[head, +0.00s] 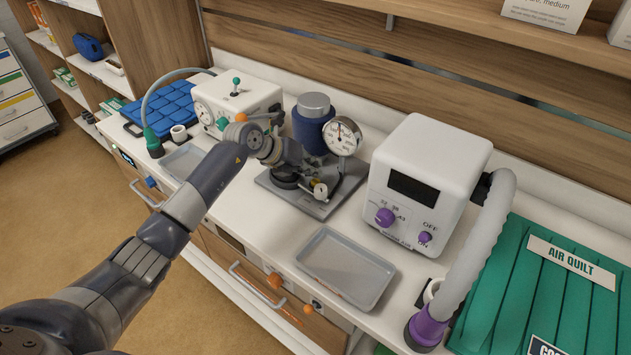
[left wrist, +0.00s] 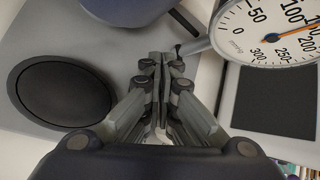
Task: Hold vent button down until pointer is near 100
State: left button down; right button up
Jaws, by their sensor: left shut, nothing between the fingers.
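The pressure gauge (head: 342,136) has a white round face and stands beside a dark blue cuff on a grey cylinder (head: 313,122). In the left wrist view, the gauge (left wrist: 262,35) shows an orange pointer past the 100 mark, about the partly cropped 150; its tip is cut off. My left gripper (head: 318,180) is shut and empty, low in front of the cuff, over the grey base plate (head: 303,203). In the left wrist view, its fingertips (left wrist: 160,58) are together near a grey metal stem (left wrist: 194,46). I cannot make out the vent button. My right gripper is out of view.
A white box with purple knobs (head: 425,180) and a hose (head: 482,245) stands to the right. A grey tray (head: 345,262) lies in front. A white machine (head: 240,95) and a blue quilted pad (head: 160,110) are at the left. A green air quilt (head: 540,290) lies at the right.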

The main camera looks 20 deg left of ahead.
pick_arm(q)
jog(key=shift+f, duration=0.1)
dwell(0.4)
jog(key=shift+f, duration=0.3)
jog(key=shift+f+b, duration=0.5)
dwell(6.7)
